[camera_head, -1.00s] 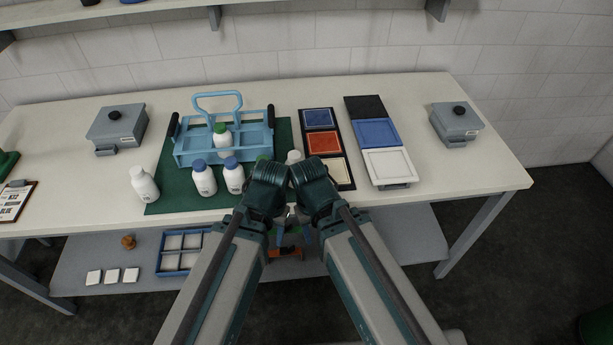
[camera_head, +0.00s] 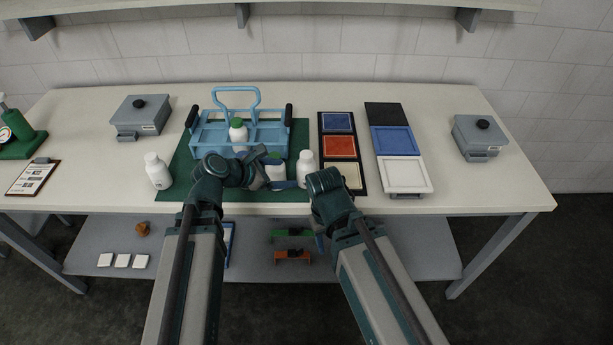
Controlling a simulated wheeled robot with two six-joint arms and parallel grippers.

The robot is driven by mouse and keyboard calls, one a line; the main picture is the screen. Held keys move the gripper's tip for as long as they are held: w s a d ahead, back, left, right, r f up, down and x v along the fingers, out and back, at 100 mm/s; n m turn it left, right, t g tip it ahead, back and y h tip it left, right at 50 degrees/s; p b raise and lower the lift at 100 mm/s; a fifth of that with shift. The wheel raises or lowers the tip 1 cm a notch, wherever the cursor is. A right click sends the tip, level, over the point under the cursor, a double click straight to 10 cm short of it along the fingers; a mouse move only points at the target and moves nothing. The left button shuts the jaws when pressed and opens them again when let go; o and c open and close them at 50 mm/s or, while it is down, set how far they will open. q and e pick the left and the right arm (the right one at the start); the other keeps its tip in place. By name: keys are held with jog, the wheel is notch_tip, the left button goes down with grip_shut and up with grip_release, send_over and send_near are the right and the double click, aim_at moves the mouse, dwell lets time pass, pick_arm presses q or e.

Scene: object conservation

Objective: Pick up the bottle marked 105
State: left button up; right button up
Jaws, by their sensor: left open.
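My left gripper (camera_head: 269,170) is open above the front of the green mat (camera_head: 180,188). Its fingers reach right, around or just in front of a white bottle with a green cap (camera_head: 275,170); I cannot tell which. A white-capped bottle (camera_head: 306,170) stands just right of it. Another white-capped bottle (camera_head: 158,172) stands at the mat's left edge. A green-capped bottle (camera_head: 238,133) stands in the blue carrier (camera_head: 212,141). The blue-capped bottles are hidden behind my left wrist. No number is readable. My right gripper's wrist (camera_head: 331,192) shows at the table's front edge; its fingers are unclear.
Colour panels in black (camera_head: 341,122) and a blue-and-white tray set (camera_head: 404,174) lie right of the mat. Grey lidded boxes stand at the left (camera_head: 141,117) and right (camera_head: 481,137). A clipboard (camera_head: 32,178) lies far left. A lower shelf holds small items.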

aim_at(304, 155)
pick_arm(q)
jog(key=w+d+n+b, duration=0.1)
jog(key=w, duration=0.1)
jog(key=w+d+f+n+t+b, duration=0.1)
jog(key=w, duration=0.1)
jog(key=w+f+n+b, duration=0.1)
jog(key=w+b, duration=0.1)
jog(key=shift+w+d+n, duration=0.3)
jog(key=shift+w+d, duration=0.05)
jog(key=shift+d, duration=0.05)
jog(key=shift+w+d+f+b, duration=0.3)
jog(key=shift+w+d, duration=0.35)
jog(key=shift+w, duration=0.05)
jog(key=x, duration=0.2)
jog(key=b+x, duration=0.1)
jog(key=x, duration=0.1)
jog(key=shift+w+r+b, duration=0.2)
jog(key=shift+w+b, duration=0.1)
jog(key=shift+r, duration=0.1)
jog(key=shift+s, duration=0.1)
jog(key=shift+c, duration=0.6)
grip_shut()
